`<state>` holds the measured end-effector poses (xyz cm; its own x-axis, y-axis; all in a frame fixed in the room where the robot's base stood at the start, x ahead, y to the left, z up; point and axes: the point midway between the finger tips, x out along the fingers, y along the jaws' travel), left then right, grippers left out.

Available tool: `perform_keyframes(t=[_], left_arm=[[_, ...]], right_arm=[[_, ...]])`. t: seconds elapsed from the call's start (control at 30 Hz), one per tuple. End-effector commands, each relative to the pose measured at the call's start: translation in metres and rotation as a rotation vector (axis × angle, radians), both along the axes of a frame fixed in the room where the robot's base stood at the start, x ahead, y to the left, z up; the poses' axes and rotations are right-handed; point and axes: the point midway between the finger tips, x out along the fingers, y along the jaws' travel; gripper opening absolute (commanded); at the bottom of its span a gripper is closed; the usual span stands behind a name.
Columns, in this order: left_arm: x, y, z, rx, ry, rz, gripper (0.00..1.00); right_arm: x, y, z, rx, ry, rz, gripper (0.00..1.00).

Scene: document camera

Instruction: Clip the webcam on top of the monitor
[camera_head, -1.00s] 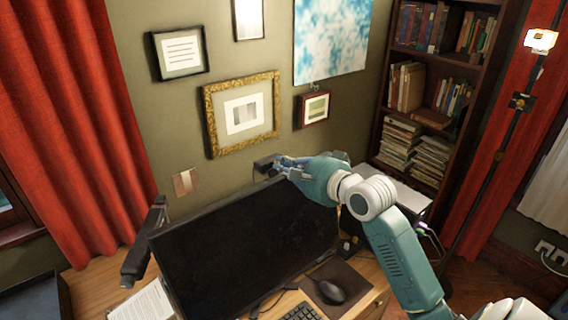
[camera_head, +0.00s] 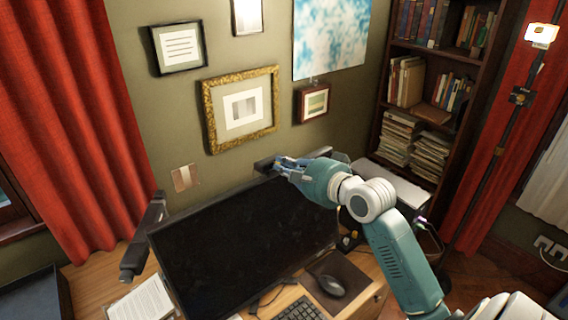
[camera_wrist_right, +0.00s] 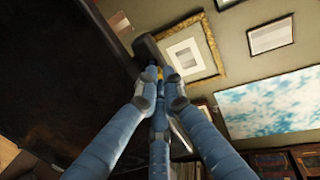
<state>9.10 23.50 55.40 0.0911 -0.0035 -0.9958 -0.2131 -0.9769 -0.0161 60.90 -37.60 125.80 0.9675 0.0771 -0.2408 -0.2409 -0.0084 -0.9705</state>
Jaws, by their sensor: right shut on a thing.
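The monitor (camera_head: 250,245) is a large dark screen standing on the wooden desk. My right gripper (camera_head: 279,164) is at the monitor's top edge, right of its middle, and is shut on the small black webcam (camera_head: 263,163). The webcam is at the top edge; whether it touches the monitor is not clear. In the right wrist view the blue fingers (camera_wrist_right: 160,88) close around the dark webcam (camera_wrist_right: 147,50), with the monitor (camera_wrist_right: 60,75) to the left. The fingers hide part of the webcam. My left gripper is not in view.
A black jointed stand (camera_head: 143,240) is left of the monitor, near a paper (camera_head: 143,300). A mouse (camera_head: 332,285) and keyboard (camera_head: 300,310) lie in front. Picture frames (camera_head: 206,100) hang on the wall behind. A bookshelf (camera_head: 390,150) stands at the right.

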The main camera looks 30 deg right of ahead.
Motion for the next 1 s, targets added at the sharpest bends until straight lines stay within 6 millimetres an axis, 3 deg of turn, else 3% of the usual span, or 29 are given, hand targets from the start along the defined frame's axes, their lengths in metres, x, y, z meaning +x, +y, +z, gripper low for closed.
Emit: perform_keyframes(t=[0.57,0.7,1.0], left_arm=[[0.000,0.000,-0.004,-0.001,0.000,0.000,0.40],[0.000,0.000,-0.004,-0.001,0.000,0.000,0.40],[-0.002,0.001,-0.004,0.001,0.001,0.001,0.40]], right_arm=[[-0.004,0.000,-0.014,0.000,0.000,0.000,0.00],[-0.004,0.000,-0.014,0.000,0.000,0.000,0.28],[-0.004,0.000,-0.015,0.000,0.002,0.000,0.29]])
